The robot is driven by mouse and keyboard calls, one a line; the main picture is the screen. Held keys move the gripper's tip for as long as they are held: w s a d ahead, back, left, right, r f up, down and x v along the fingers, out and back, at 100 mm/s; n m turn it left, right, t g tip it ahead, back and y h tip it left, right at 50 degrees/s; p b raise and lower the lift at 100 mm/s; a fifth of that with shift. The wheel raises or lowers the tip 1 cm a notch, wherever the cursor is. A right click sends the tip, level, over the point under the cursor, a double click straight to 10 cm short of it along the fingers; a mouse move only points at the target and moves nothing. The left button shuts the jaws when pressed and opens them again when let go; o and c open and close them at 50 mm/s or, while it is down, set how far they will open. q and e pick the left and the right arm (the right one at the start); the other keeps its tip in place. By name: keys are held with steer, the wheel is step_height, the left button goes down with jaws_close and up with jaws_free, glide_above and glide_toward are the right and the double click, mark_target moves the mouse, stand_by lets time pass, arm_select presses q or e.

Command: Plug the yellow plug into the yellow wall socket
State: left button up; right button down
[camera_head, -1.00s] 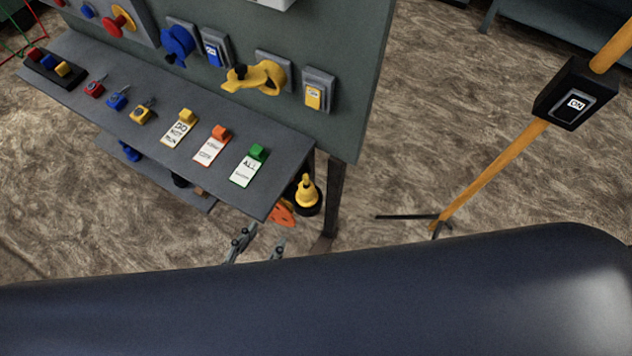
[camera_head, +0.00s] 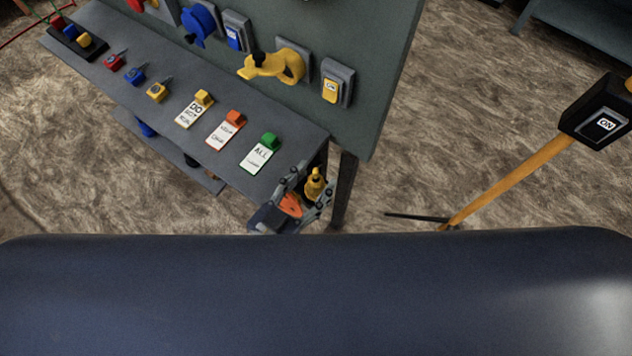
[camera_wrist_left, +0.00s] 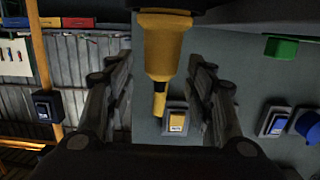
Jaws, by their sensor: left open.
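The yellow plug (camera_head: 314,186) stands upright in a dark holder beside the right end of the grey shelf. In the left wrist view the yellow plug (camera_wrist_left: 167,48) appears between the two fingers. My left gripper (camera_head: 303,192) is open around or just in front of it; contact cannot be told. Its fingers (camera_wrist_left: 158,68) are spread on both sides of the plug in the wrist view. The yellow wall socket (camera_head: 286,65) is on the grey-green panel above the shelf, with a yellow part sticking out. My right gripper is not in view.
A yellow switch (camera_head: 331,90) sits right of the socket. The shelf (camera_head: 165,135) carries tags, including a green one (camera_head: 262,152), padlocks and small blocks. A table leg (camera_head: 343,190) is close right of the gripper. An orange post (camera_head: 505,185) stands farther right over open floor.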

arm_select(q)
steer(key=shift+x, duration=0.9)
steer(key=shift+c, duration=0.5)
jaws_close()
